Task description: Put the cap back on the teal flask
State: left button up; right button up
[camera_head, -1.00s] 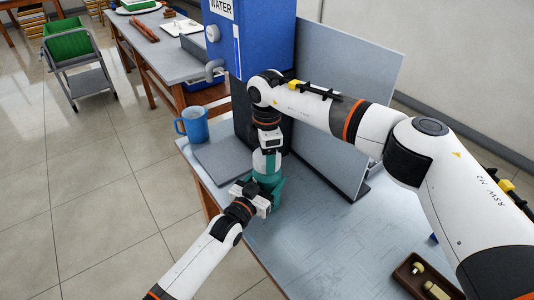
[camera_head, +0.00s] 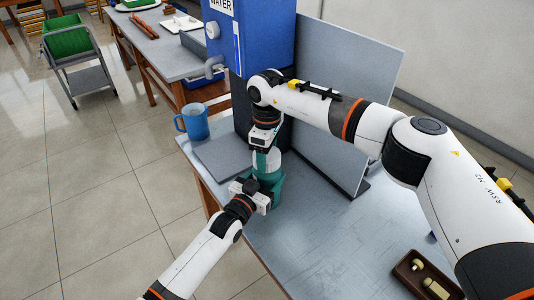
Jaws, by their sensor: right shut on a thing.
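The teal flask (camera_head: 277,185) stands upright near the left edge of the grey table. My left gripper (camera_head: 264,194) is low at the flask's side, against its body; its fingertips are hard to make out, so I cannot tell how far it is closed. My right gripper (camera_head: 267,158) points down over the flask's top, in line with it, and is shut on the cap. The cap is hidden between the fingers, and I cannot see whether it touches the flask's neck.
A blue mug (camera_head: 193,122) stands at the table's far left corner. A blue water dispenser (camera_head: 262,40) and an upright grey panel (camera_head: 345,90) rise behind the flask. A brown tray (camera_head: 408,275) with small parts lies at the front right. The middle of the table is clear.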

jog(key=o, duration=1)
jog(key=shift+c, duration=0.2)
jog(key=shift+r, duration=0.15)
notch_tip(320, 180, up, 4)
jog(key=shift+r, duration=0.15)
